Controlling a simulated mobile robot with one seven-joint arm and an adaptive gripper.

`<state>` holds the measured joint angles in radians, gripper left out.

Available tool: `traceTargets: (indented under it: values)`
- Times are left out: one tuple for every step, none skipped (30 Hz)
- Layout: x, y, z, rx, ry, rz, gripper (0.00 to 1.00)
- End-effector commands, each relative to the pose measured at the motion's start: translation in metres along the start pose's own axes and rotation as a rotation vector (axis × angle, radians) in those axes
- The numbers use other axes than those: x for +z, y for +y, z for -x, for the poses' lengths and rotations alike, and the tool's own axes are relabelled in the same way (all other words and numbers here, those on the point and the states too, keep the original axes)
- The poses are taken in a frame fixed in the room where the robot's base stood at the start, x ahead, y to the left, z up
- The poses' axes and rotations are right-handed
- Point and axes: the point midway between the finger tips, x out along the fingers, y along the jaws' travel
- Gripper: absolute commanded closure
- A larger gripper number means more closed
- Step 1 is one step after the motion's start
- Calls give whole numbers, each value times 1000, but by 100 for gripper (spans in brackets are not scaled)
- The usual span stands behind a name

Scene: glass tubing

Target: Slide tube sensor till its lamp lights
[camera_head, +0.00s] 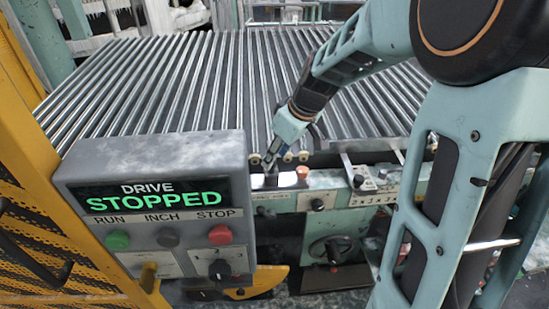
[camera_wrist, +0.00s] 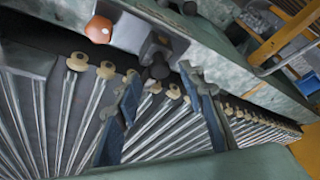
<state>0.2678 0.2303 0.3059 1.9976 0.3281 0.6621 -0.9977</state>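My gripper (camera_head: 274,158) is low over the front edge of the roller bed, and its fingers also show in the wrist view (camera_wrist: 160,82). The two fingers are apart with nothing clearly held between them. A dark block with a round knob (camera_wrist: 158,56), which looks like the tube sensor, sits on the front rail just beyond the fingertips. I cannot tell whether they touch it. In the head view my gripper mostly hides it. An orange dome (camera_wrist: 99,29) is on the rail beside it and shows in the head view too (camera_head: 302,172); I cannot tell if it is lit.
A grey control box (camera_head: 150,165) reads DRIVE STOPPED, with RUN, INCH and STOP buttons. Metal rollers (camera_head: 200,85) with small tan end wheels fill the bed. A bracket with a knob (camera_head: 365,183) is right along the rail. A yellow guard (camera_head: 30,150) stands left.

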Motion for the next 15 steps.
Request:
traceTargets:
  values:
    - [-1,2,12,5,3,0,63]
    - [-1,2,19,6,4,0,63]
    - [-1,2,28,7,4,0,63]
    - [-1,2,35,7,3,0,63]
    - [-1,2,41,7,3,0,63]
    - [-1,2,50,7,3,1,63]
    - [0,1,56,5,2,1,63]
    - [-1,1,62,6,2,1,63]
    - [-1,1,69,5,2,2,63]
    - [-1,1,74,5,2,1,63]
    - [0,1,78,4,2,1,63]
    - [0,1,84,4,2,1,63]
    - [0,1,87,3,1,0,63]
    - [0,1,90,2,0,0,63]
    - [0,1,93,2,0,0,63]
